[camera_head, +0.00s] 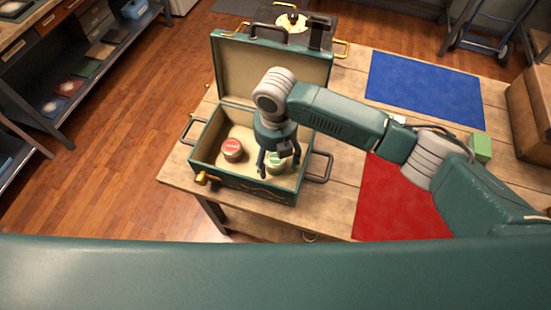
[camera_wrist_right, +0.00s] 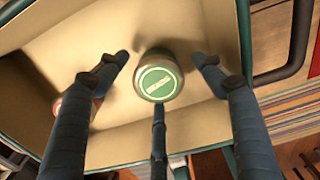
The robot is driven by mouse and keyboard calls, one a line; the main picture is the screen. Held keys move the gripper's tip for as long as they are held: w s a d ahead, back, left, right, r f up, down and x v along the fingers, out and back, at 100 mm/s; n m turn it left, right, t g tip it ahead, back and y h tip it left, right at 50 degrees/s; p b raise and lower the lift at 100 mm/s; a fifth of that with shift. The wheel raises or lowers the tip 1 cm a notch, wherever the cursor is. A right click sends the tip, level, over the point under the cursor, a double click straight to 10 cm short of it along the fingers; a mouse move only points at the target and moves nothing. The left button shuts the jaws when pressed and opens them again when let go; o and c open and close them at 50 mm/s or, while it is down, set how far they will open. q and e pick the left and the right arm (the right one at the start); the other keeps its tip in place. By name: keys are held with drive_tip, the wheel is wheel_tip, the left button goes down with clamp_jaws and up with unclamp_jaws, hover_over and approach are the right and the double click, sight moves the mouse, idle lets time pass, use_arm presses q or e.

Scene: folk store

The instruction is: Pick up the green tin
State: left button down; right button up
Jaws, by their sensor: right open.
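The green tin (camera_head: 276,162) stands in the open green case (camera_head: 245,187), partly hidden behind my right gripper in the head view. In the right wrist view the green tin (camera_wrist_right: 158,77) shows its round green lid with a white label. My right gripper (camera_head: 277,172) points down into the case over the tin. Its fingers are open around the tin, two to the sides and one below in the wrist view (camera_wrist_right: 160,85), with gaps to the side fingers. Whether the lower finger touches the tin I cannot tell. My left gripper is not in view.
A red-lidded tin (camera_head: 232,150) stands left of the green tin inside the case. The case's raised lid (camera_head: 275,72) rises behind my gripper. A blue mat (camera_head: 425,88), a red mat (camera_head: 395,205) and a green box (camera_head: 480,147) are on the wooden table to the right.

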drive_tip(key=shift+f, duration=0.75)
drive_tip(key=shift+c, duration=1)
drive_tip(key=c, duration=1.1)
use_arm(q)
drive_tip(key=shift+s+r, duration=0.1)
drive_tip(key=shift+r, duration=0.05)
